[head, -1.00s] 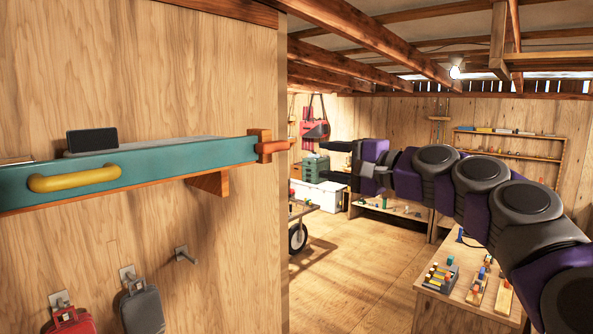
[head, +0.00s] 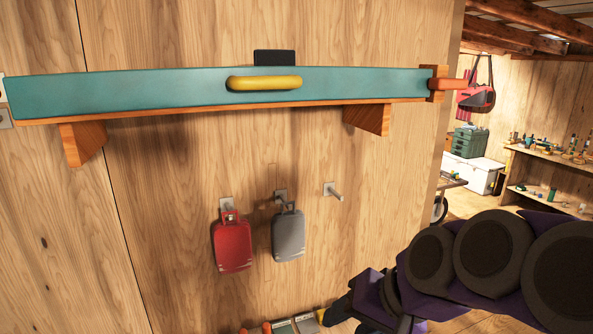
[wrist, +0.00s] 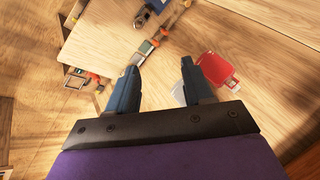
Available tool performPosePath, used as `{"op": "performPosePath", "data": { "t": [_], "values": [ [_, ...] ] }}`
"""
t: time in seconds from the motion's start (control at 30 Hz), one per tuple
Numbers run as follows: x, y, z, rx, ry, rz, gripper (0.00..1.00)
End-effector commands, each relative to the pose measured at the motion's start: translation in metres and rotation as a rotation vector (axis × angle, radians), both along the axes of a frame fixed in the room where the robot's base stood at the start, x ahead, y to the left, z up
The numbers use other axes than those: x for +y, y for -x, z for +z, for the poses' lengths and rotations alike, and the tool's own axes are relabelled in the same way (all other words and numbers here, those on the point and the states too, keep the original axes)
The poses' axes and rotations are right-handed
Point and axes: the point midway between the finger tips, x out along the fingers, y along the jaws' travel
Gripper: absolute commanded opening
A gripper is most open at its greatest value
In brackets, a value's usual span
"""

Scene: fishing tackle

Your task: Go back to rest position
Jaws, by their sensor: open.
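My gripper shows in the wrist view (wrist: 160,76) with its two dark fingers spread apart and nothing between them. In the head view my arm reaches in from the lower right, low in front of the wall, and its end runs toward the bottom edge, where the fingers are hard to make out. A red bag (head: 232,246) and a grey bag (head: 289,236) hang on wall hooks to the upper left of the arm. In the wrist view the red bag (wrist: 216,68) lies beyond the right finger, and the grey bag is partly hidden by that finger.
A teal shelf (head: 160,92) with a yellow handle (head: 264,83) runs along the wall above the bags. An empty hook (head: 333,191) is right of them. Small items (head: 293,325) sit low at the bottom edge. The room opens at right, with a workbench (head: 548,155).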

Motion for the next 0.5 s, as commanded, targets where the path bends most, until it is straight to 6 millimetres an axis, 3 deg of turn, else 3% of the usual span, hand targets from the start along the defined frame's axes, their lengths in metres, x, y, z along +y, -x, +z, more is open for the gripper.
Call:
{"op": "performPosePath", "data": {
  "t": [0.03, 0.2, 0.33, 0.5],
  "values": [
    [0.002, 0.021, -0.034, 0.050, 0.066, 0.038, 0.51],
    [-0.013, 0.093, -0.123, 0.232, 0.271, 0.148, 0.51],
    [-0.032, 0.144, -0.172, 0.365, 0.388, 0.208, 0.51],
    [-0.052, 0.186, -0.203, 0.471, 0.467, 0.245, 0.51]
  ]
}}
